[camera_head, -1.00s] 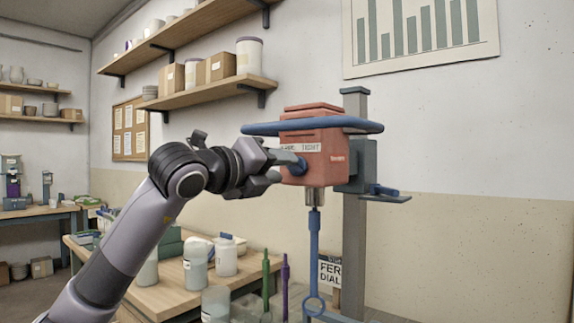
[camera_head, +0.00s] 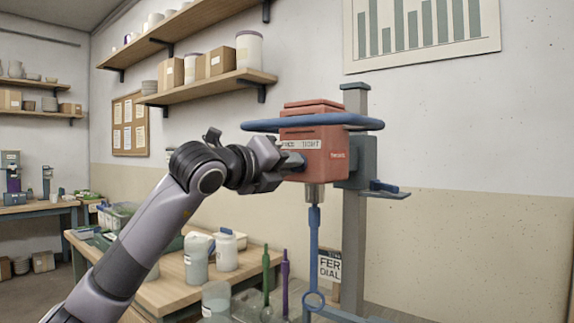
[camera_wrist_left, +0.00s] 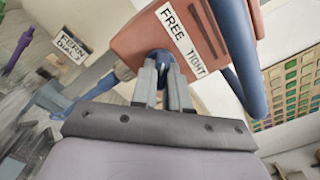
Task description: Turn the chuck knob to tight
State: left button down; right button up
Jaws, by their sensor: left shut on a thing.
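The red mixer head (camera_head: 326,150) is mounted on a grey post. A white label (camera_head: 300,144) on its face reads FREE and TIGHT; it is clear in the left wrist view (camera_wrist_left: 184,38). The blue chuck knob (camera_wrist_left: 161,60) sits on that face beside the label, between the fingers of my left gripper (camera_wrist_left: 161,74). My left gripper (camera_head: 288,163) is shut on the knob and hides it in the head view. Which word the knob points to cannot be told. The chuck (camera_head: 315,193) holds a blue shaft (camera_head: 314,240) under the head. My right gripper is not in view.
A blue bar (camera_head: 265,125) runs around the head just above the gripper. A blue lever (camera_head: 384,187) sticks out at the right of the post. A wooden table (camera_head: 172,292) with jars stands below my left arm. A FERN DIAL sign (camera_head: 329,266) stands behind the shaft.

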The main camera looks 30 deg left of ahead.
pick_arm(q)
jog(key=shift+m, duration=0.4)
jog(key=m, duration=1.6)
jog(key=shift+a+m, duration=0.1)
jog(key=shift+m, duration=0.6)
jog(key=c, duration=1.1)
grip_release()
jog(key=shift+s, duration=0.1)
